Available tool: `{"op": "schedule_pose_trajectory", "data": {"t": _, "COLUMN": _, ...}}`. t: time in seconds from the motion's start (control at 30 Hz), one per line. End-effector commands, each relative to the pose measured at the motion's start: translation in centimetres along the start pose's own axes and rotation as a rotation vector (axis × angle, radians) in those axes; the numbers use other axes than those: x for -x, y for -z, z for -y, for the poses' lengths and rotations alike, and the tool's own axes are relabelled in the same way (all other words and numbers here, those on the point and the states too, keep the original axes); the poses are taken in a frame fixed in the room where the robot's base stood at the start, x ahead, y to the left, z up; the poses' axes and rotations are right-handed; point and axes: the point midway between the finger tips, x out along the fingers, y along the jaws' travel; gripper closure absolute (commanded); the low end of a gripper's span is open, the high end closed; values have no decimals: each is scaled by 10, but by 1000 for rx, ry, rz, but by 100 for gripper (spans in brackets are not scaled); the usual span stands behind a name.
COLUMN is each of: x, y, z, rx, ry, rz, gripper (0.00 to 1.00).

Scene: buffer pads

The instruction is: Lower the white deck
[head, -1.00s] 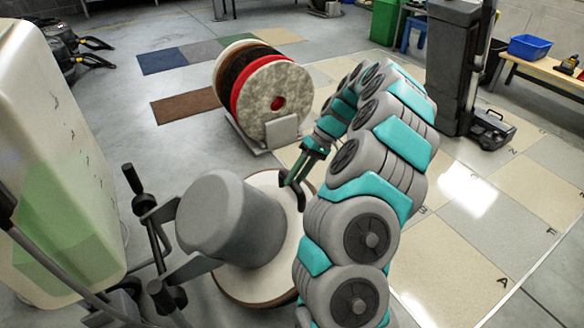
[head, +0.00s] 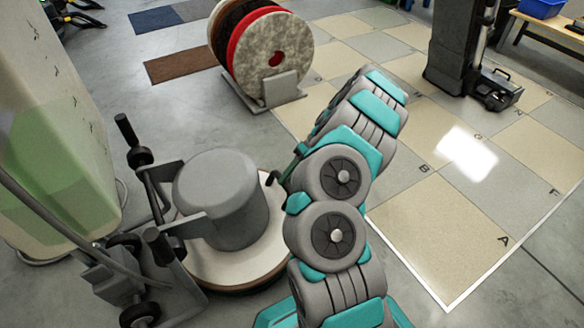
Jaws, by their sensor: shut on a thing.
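The white deck (head: 235,262) is a round white disc with a brown lower edge, at the lower centre left in the head view. A grey motor drum (head: 220,200) stands on it and covers much of its top. My gripper (head: 274,179) is at the deck's upper right rim. Only a small dark part of it shows, as my arm hides the rest. It is shut on the deck's rim, though the contact itself is mostly hidden. I cannot tell whether the deck lies level or how high its underside is.
The machine's black handle frame (head: 150,200) and wheel (head: 139,315) stand left of the deck. A tall pale green tank (head: 60,140) is further left. A rack (head: 280,92) holds several round pads behind.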

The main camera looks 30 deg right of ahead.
Motion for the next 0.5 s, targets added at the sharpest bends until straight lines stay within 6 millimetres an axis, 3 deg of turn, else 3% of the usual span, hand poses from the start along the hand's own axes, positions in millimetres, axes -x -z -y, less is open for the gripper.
{"op": "schedule_pose_trajectory", "data": {"t": 0.2, "x": -30, "y": 1, "z": -13, "rx": -2, "ry": 75, "rz": 0, "gripper": 100}}
{"op": "schedule_pose_trajectory", "data": {"t": 0.5, "x": -58, "y": 0, "z": -22, "rx": -1, "ry": 144, "rz": 0, "gripper": 100}}
